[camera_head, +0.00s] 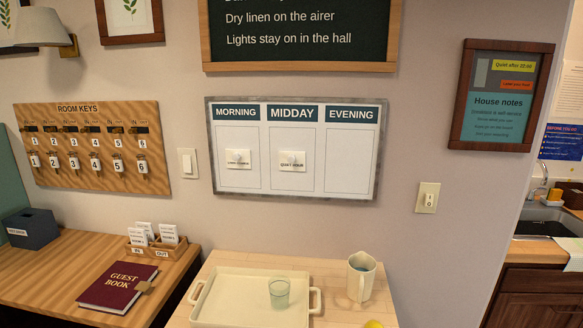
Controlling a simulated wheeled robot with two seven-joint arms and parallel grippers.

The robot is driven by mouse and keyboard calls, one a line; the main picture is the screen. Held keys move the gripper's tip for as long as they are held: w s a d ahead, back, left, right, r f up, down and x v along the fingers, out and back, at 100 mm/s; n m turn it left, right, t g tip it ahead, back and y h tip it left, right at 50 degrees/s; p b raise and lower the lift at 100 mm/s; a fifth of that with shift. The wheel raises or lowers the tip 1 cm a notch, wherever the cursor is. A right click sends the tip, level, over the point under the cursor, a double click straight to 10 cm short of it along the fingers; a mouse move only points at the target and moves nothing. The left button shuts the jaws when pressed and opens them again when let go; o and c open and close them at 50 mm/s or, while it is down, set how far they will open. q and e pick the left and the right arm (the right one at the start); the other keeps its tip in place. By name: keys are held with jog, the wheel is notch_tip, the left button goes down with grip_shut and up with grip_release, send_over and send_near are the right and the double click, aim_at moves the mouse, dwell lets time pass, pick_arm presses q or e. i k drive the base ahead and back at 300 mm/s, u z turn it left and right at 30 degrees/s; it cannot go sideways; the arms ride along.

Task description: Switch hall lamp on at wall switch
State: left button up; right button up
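Two wall switches show on the wall. A white switch plate with a rocker (188,163) is between the key board and the day chart. A cream switch plate with a small toggle (427,197) is right of the chart, below the framed house notes. I cannot tell the on or off position of either. A wall lamp (42,27) with a pale shade and a brass-coloured mount is cut off at the top left; its shade shows no clear glow. Neither of my grippers is in view.
A tray (235,318) with a glass (279,292) and a jug (361,277) stand on a light table below the chart (380,150). A wooden desk at left holds a guest book (118,287), a card holder (160,250) and a dark box (32,228). A sink counter is at right.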

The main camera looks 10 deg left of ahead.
aim_at(187, 159)
jog(key=z, duration=2.2)
jog(key=k, duration=0.95)
jog(key=u, duration=2.3)
jog(key=i, duration=0.5)
jog(key=z, duration=0.05)
